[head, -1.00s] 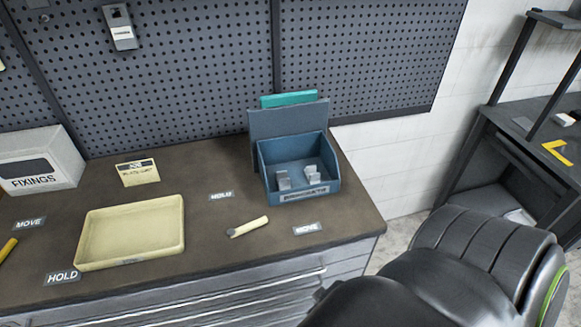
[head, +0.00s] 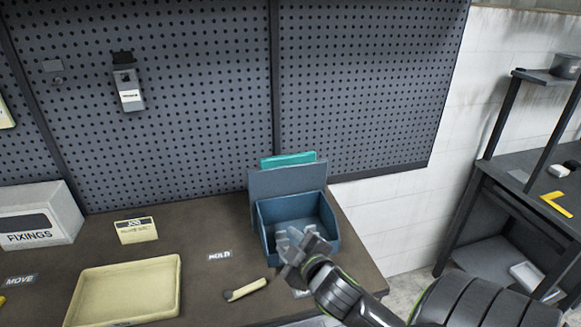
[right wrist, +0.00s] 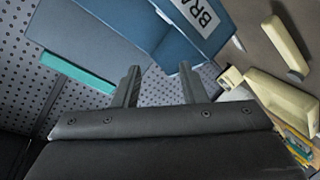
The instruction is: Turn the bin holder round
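The bin holder stands at the right end of the bench: a blue-grey upright panel (head: 285,182) with a blue open bin (head: 327,222) on its front side and a teal part (head: 288,159) showing behind it. My right gripper (head: 291,240) is in front of the bin in the head view and hides its front and contents. In the right wrist view the fingers (right wrist: 160,76) are spread with nothing between them. The blue bin (right wrist: 190,35) with its white label and the teal part (right wrist: 75,72) lie beyond them. My left gripper is not in view.
A pegboard (head: 370,90) rises close behind. Bench labels lie near the holder.

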